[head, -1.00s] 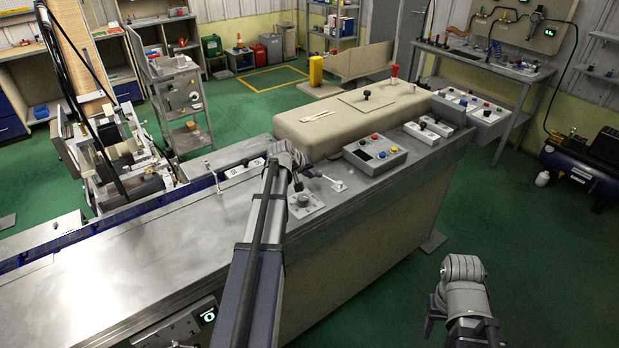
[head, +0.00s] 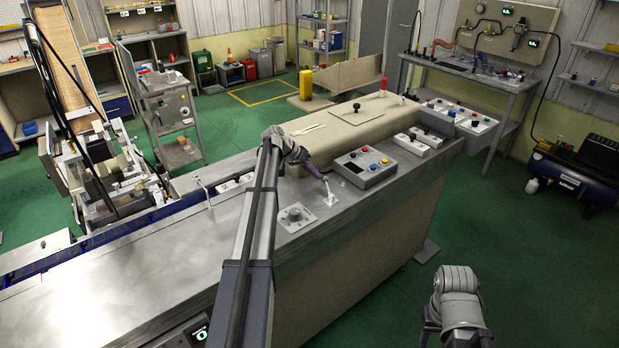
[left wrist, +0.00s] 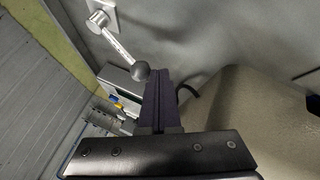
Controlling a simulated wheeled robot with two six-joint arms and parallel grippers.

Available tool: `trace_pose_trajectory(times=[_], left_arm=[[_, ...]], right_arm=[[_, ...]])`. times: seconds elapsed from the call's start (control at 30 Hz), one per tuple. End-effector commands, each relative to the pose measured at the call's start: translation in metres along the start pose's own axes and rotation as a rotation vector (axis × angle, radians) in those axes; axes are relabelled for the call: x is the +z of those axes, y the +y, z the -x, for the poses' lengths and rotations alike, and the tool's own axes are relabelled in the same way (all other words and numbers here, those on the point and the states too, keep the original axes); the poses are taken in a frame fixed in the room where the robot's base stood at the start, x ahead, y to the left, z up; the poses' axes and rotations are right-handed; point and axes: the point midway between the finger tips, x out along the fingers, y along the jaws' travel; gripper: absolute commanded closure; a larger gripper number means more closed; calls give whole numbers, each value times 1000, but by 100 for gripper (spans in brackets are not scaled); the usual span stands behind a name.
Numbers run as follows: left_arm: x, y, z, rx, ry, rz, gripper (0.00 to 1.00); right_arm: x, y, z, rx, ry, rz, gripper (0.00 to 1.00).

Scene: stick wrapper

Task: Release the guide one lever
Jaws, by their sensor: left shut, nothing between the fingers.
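My left gripper (head: 320,175) reaches over the metal bench top, fingers together and empty. In the left wrist view this lever (left wrist: 122,48) has a silver rod and a grey ball knob (left wrist: 140,71). The knob is just left of the tips of my dark purple fingers (left wrist: 163,80); I cannot tell if they touch. A second lever (head: 206,191) stands at the bench's far edge, left of my arm. No readable label shows which is guide one. My right arm is at lower right; its fingers do not show.
A dial on a plate (head: 296,217) is right of my left arm. A grey button box (head: 365,168) sits beyond the lever. A beige padded cover (head: 350,128) lies behind. The bench top at left is clear.

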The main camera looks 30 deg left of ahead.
Motion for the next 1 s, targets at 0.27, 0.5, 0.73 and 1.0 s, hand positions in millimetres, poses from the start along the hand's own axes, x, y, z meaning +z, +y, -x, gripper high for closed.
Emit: trace_pose_trajectory(times=[0.27,0.5,0.73,1.0], left_arm=[[-15,8,-13,-2,2,1,100],[-21,13,-20,-3,2,3,100],[-22,14,-21,-3,2,4,100],[-22,14,-21,-3,2,4,100]], right_arm=[[0,0,0,0,0,0,50],[0,0,0,0,0,0,50],[0,0,0,0,0,0,50],[0,0,0,0,0,0,50]])
